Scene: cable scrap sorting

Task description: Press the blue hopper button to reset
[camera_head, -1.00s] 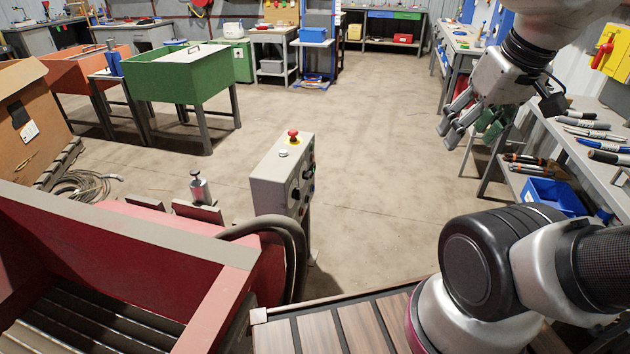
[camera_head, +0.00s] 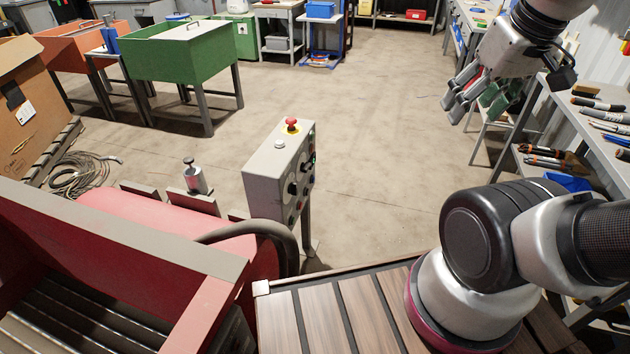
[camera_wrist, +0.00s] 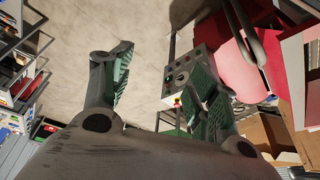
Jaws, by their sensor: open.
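A grey control box (camera_head: 264,180) stands on a post just beyond the red hopper machine (camera_head: 150,232). Its top carries a red mushroom button (camera_head: 291,125) on yellow and a small white button (camera_head: 279,144). Its right-hand face has several dark knobs and small buttons; I cannot clearly pick out a blue one. My gripper (camera_head: 460,100) is raised at the upper right, well apart from the box, with its fingers spread and empty. In the wrist view my gripper (camera_wrist: 163,72) is open, and the control box (camera_wrist: 208,62) shows beyond the right finger, which partly covers it.
A shelf bench (camera_head: 560,125) with tools and cable pieces stands close behind my gripper on the right. A green bin (camera_head: 175,65) on legs stands at the back left. A thick dark hose (camera_head: 250,228) curves beside the box. The floor between box and bench is clear.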

